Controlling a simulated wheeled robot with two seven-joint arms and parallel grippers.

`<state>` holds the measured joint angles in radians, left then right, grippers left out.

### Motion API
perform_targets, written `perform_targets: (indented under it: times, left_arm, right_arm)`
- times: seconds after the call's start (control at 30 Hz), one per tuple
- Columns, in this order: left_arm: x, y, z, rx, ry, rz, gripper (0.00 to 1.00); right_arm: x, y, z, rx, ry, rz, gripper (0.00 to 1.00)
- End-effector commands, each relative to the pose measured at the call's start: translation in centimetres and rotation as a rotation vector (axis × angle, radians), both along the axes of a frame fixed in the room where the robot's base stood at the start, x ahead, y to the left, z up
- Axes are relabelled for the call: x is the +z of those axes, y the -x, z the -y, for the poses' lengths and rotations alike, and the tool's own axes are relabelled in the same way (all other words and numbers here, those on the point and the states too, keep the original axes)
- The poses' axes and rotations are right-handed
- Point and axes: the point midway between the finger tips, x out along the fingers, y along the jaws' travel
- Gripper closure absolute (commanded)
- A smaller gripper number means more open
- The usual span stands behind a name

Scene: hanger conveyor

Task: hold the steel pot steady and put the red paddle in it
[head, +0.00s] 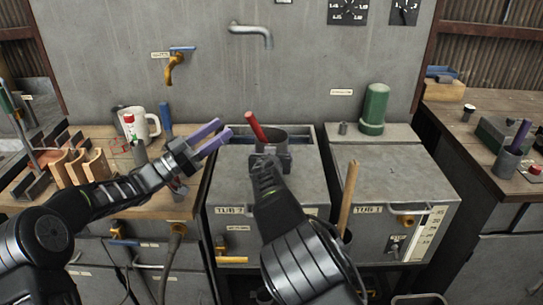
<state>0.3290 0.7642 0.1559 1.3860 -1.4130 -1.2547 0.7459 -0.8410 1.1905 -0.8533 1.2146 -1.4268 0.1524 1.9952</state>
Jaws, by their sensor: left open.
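The dark steel pot (273,133) stands on top of the left tub, near its back. The red paddle (256,127) leans up and to the left at the pot; its lower end passes behind or inside the rim and appears to be in the pot. My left gripper (221,139) is open, its two purple fingers apart and empty, to the left of the pot and paddle. My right gripper (271,155) is at the near side of the pot; its fingers are hidden, so I cannot tell whether it grips the rim.
A white mug (151,124) and wooden rack (82,167) are on the left bench. A green cylinder (375,106) stands behind the right tub (400,175). A wooden handle (348,195) rises between the tubs. A tap (254,33) juts from the wall above.

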Motion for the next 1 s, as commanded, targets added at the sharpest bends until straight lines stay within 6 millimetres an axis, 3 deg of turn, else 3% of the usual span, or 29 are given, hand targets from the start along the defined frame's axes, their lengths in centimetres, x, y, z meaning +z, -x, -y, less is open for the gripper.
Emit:
perform_targets:
  times: [0.3, 0.33, 0.53, 1.0]
  left_arm:
    - [0.0, -0.03, 0.02, 0.0, 0.0, 0.0, 0.54]
    - [0.0, -0.03, 0.02, 0.0, 0.0, 0.0, 0.54]
    - [0.0, -0.03, 0.02, 0.0, 0.0, 0.0, 0.54]
    - [0.0, -0.03, 0.02, 0.0, 0.0, 0.0, 0.54]
  right_arm:
    - [0.06, -0.01, -0.02, 0.0, 0.0, 0.001, 0.59]
    - [0.06, -0.01, -0.02, 0.0, 0.0, 0.001, 0.16]
    - [0.05, -0.01, -0.01, 0.0, 0.0, 0.001, 0.0]
    - [0.18, 0.78, -0.3, 0.005, 0.005, 0.001, 0.0]
